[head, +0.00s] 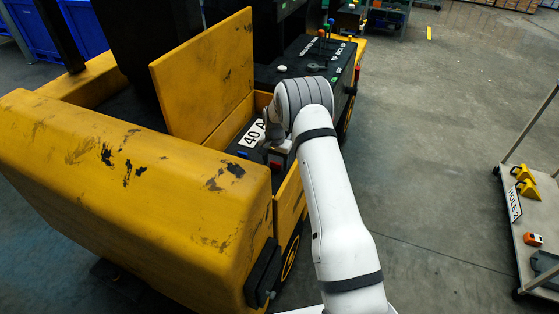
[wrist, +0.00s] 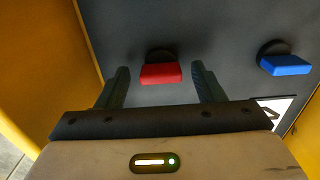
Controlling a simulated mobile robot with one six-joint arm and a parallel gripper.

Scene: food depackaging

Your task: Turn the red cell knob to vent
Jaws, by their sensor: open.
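The red cell knob (wrist: 161,74) is a red bar handle on a dark round base, set on a dark grey panel (wrist: 210,30). In the wrist view my gripper (wrist: 160,78) is open, with one finger on each side of the red knob and a gap showing on both sides. In the head view a small red spot of the knob (head: 275,163) shows beside my wrist. My arm hides most of the gripper there. The red bar lies about level across the wrist picture.
A blue knob (wrist: 286,65) sits on the same panel to the right of the red one. Yellow walls border the panel, and a raised yellow lid (head: 205,75) stands behind it. A label reading 40 A (head: 254,140) lies nearby. A cart (head: 530,215) stands at the right, with clear floor between.

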